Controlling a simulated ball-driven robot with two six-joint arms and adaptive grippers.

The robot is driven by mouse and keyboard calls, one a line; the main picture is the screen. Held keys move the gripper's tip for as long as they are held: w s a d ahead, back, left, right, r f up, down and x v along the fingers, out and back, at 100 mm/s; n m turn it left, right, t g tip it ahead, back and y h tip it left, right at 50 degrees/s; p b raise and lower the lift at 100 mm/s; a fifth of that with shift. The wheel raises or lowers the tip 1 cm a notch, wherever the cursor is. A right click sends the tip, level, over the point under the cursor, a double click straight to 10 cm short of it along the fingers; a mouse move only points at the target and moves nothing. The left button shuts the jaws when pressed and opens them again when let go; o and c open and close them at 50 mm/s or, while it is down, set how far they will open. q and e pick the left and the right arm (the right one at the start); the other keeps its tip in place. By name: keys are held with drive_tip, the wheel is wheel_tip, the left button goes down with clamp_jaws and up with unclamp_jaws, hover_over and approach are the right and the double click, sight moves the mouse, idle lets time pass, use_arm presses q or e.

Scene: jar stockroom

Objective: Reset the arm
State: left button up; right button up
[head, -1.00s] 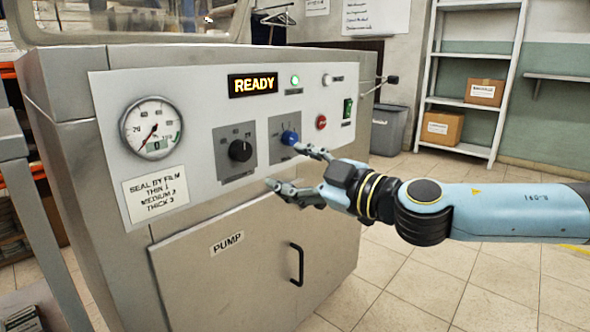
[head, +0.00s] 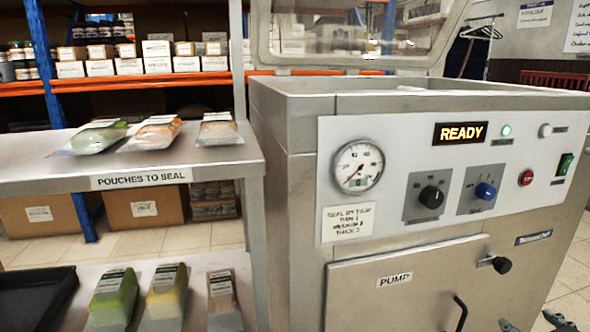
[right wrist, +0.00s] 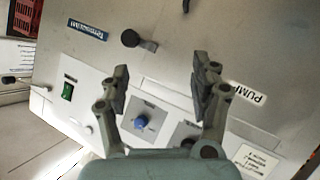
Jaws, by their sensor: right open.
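My right gripper (right wrist: 160,90) is open and empty in the right wrist view, in front of the sealing machine's front panel. Its fingertips (head: 533,322) just show at the bottom right of the head view, below the panel. The blue knob (right wrist: 141,122) shows between the fingers in the wrist view, apart from them; it also shows in the head view (head: 485,191). The black knob (head: 431,197) is to its left. The display (head: 460,133) reads READY, with a lit green lamp (head: 506,130) beside it. My left gripper is not in view.
A steel shelf labelled POUCHES TO SEAL (head: 200,164) stands left of the machine, with several pouches on top and below. A black tray (head: 35,300) is at the lower left. A black handle (head: 500,264) sticks out of the machine's front. Orange shelving with boxes stands behind.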

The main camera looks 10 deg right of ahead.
drive_tip(key=s+a+f+m+g+y+p, duration=0.1)
drive_tip(key=s+a+f+g+p, duration=0.2)
drive_tip(key=s+f, duration=0.75)
drive_tip(key=s+a+f+m+g, duration=0.2)
drive_tip(key=s+a+f+g, duration=0.15)
drive_tip(key=s+f, duration=0.65)
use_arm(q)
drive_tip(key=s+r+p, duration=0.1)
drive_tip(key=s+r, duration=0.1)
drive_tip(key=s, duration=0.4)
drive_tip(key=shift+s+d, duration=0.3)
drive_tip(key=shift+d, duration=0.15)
use_arm(e)
drive_tip(key=s+a+f+n+g+y, duration=0.1)
drive_tip(key=s+a+f, duration=0.3)
drive_tip(key=s, duration=0.6)
drive_tip(key=s+a+f+n+g+y, duration=0.1)
drive_tip(key=s+a+f+g, duration=0.3)
drive_tip(key=s, duration=0.6)
drive_tip(key=shift+s+a+f+g+y, duration=0.35)
drive_tip(key=shift+a+f, duration=0.4)
drive_tip(key=shift+a, duration=0.4)
